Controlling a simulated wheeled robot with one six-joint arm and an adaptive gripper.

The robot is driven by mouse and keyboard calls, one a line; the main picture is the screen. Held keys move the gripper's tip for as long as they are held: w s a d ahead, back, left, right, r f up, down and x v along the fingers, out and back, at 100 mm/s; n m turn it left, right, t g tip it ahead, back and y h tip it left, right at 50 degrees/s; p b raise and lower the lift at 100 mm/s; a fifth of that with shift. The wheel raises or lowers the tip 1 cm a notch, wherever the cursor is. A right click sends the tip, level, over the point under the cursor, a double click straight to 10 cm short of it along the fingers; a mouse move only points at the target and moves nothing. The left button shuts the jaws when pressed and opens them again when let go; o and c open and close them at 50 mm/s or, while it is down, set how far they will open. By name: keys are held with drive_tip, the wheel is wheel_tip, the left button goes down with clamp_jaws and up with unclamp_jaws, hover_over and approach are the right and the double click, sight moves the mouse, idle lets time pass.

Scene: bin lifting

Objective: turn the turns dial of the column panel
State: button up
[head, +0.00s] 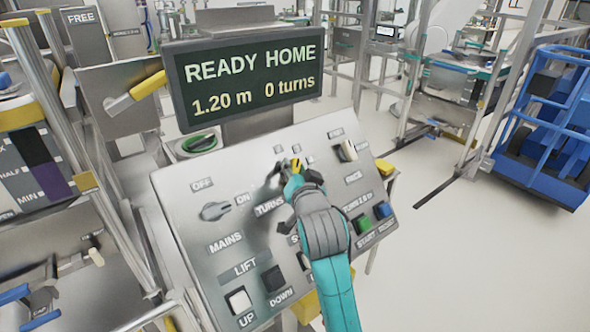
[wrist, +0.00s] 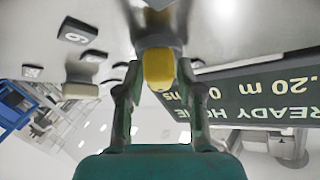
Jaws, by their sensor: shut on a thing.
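The column panel (head: 205,245) is a tilted grey metal plate with labelled controls. The turns dial (head: 296,166) shows as a small yellow piece at the panel's upper middle, mostly hidden by my gripper (head: 287,172). In the wrist view the dial (wrist: 158,68) is a yellow knob on the panel face, between the two fingers of my gripper (wrist: 157,80). The fingers are shut on it. The dial's pointer and most of its number marks are hidden. The display (head: 247,78) reads "READY HOME", "1.20 m" and "0 turns".
The mains knob (head: 216,211) is left of the dial, and another knob (head: 346,152) is right. White UP (head: 239,301) and black DOWN (head: 272,279) buttons are below. Green (head: 364,225) and blue (head: 383,210) buttons are at the right. A blue cage (head: 545,120) stands far right.

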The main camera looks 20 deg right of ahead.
drive_tip(key=shift+f, duration=0.25)
drive_tip(key=o, duration=0.9)
drive_tip(key=shift+r, duration=0.1)
drive_tip(key=shift+s, duration=0.1)
drive_tip(key=s, duration=0.4)
drive_tip(key=s+a+r, duration=0.1)
drive_tip(key=s, duration=0.6)
drive_tip(key=shift+s+a+r, duration=0.2)
drive_tip(key=shift+s+a, duration=0.05)
drive_tip(key=shift+s, duration=0.1)
